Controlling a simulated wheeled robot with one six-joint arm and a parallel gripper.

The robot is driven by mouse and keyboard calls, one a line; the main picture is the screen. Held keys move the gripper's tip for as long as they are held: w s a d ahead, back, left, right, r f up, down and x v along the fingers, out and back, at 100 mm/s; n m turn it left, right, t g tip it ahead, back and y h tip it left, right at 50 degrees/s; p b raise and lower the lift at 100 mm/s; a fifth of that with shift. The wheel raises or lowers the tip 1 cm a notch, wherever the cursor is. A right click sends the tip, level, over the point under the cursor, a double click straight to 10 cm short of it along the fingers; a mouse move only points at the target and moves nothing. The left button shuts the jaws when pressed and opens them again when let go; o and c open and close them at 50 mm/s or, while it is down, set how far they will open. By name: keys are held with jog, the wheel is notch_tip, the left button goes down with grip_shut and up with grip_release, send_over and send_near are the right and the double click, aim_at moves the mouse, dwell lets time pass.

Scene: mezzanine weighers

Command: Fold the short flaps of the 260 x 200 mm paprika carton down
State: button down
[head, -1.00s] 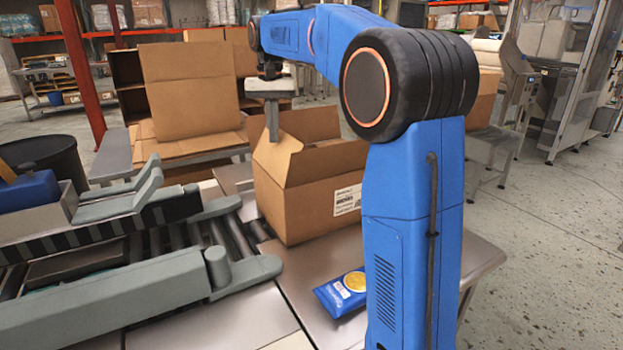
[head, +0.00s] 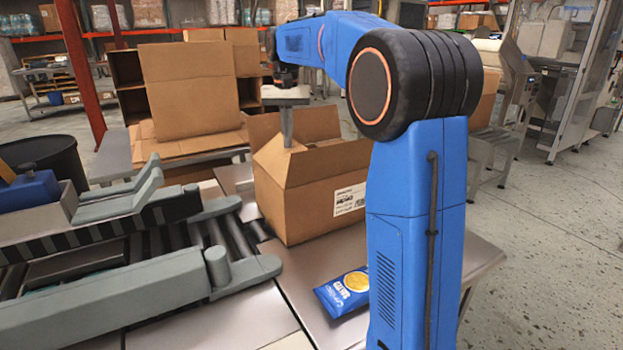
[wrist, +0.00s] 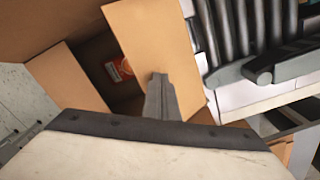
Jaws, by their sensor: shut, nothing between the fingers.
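The paprika carton (head: 312,207) stands open on the steel table, with a printed white label on its front. Its left short flap (head: 272,160) leans inward beside my gripper; it also shows in the wrist view (wrist: 150,35), on the roller side. The rear long flap (head: 312,122) stands up and the front long flap (head: 335,160) is also raised. The far short flap is hidden in the head view. My gripper (head: 287,144) is shut and empty, its tip at the left flap in the wrist view (wrist: 158,78); I cannot tell whether they touch. A red label shows inside the carton.
A blue packet (head: 343,292) lies on the table before the carton. A roller conveyor (head: 215,232) with grey rails runs along the left. Another open carton (head: 190,90) stands on a table behind.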

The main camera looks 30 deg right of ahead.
aim_at(297, 143)
jog(key=shift+d+f, duration=0.85)
jog(key=shift+d+f, duration=0.35)
jog(key=shift+f, duration=0.35)
jog(key=shift+d+f, duration=0.3)
jog(key=shift+f, duration=0.85)
jog(key=shift+r, duration=4.55)
